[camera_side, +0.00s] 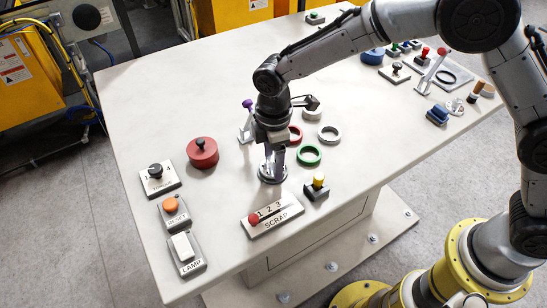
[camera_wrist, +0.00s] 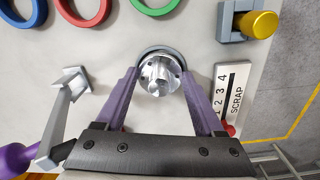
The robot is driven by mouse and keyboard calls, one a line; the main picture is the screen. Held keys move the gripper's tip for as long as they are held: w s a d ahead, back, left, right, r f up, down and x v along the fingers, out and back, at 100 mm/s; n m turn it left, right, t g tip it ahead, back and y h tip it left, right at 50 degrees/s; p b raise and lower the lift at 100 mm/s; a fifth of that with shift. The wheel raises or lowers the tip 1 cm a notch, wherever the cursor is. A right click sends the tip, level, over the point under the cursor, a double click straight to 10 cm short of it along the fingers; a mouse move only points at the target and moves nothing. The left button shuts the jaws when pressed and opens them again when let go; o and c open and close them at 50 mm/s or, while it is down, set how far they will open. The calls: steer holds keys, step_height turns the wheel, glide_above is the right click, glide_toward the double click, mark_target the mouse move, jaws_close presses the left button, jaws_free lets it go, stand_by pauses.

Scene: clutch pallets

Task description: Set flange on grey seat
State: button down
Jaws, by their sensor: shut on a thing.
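My gripper (camera_wrist: 159,72) has purple fingers, and they are closed on the sides of a shiny metal flange (camera_wrist: 160,76). The flange has a round hub and small holes around it. It shows in the side view (camera_side: 272,174) below my gripper (camera_side: 274,160), low over the table. The grey seat (camera_wrist: 146,52) is a dark grey ring, and its far rim shows just behind the flange. The flange covers most of the seat. I cannot tell whether the flange touches it or is slightly above.
Green (camera_side: 309,155) and red (camera_side: 294,134) rings lie close by, with a blue ring (camera_wrist: 24,14) beyond. A yellow-button box (camera_side: 317,187) and the SCRAP selector plate (camera_side: 272,215) stand near. A purple-knobbed lever (camera_side: 247,104) stands behind my gripper.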

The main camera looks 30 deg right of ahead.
steer(key=shift+f, duration=0.3)
steer(key=shift+r, duration=0.5)
steer(key=shift+r, duration=0.3)
steer(key=shift+f, duration=0.8)
stand_by(1.0)
steer(key=shift+r, duration=0.85)
steer(key=shift+f, duration=0.85)
stand_by(0.8)
steer(key=shift+c, duration=1.4)
jaws_free()
